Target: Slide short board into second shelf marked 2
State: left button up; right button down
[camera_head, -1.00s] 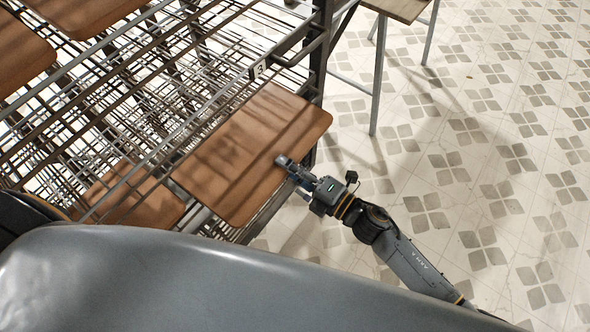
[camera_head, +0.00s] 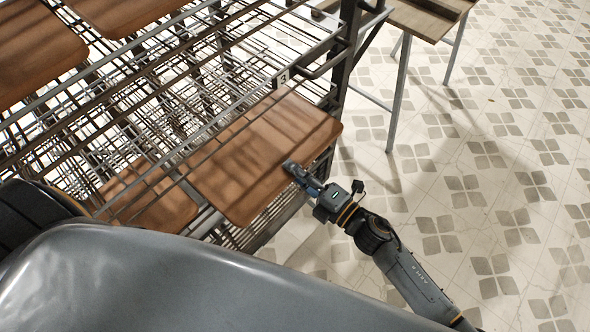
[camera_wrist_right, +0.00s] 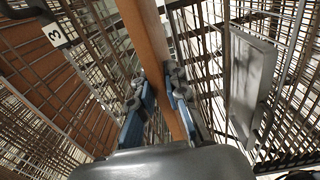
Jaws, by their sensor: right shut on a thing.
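The brown board (camera_head: 255,155) with rounded corners lies flat, partly inside the wire rack (camera_head: 120,110), with its outer edge sticking out of the front. A label reading 3 (camera_head: 282,77) is on the rack rail above it; it also shows in the right wrist view (camera_wrist_right: 54,34). No label 2 is visible. My right gripper (camera_head: 292,170) is shut on the board's outer edge. In the right wrist view its two fingers (camera_wrist_right: 162,95) pinch the board (camera_wrist_right: 147,40) from both faces. My left gripper is not in view.
Another brown board (camera_head: 150,197) sits lower left in the rack. More boards (camera_head: 35,50) lie on upper levels. A dark upright post (camera_head: 347,60) stands right of the held board. A wooden-topped table (camera_head: 425,20) is at the top right. The tiled floor is clear at right.

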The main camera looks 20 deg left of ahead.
aim_at(271, 152)
jog(key=shift+a+r, duration=0.15)
jog(key=shift+b+x, duration=0.9)
jog(key=shift+x, duration=2.65)
jog(key=shift+f+b, duration=0.65)
jog(key=shift+f, duration=0.15)
jog(key=c, duration=1.4)
grip_release()
jog(key=shift+f, duration=0.25)
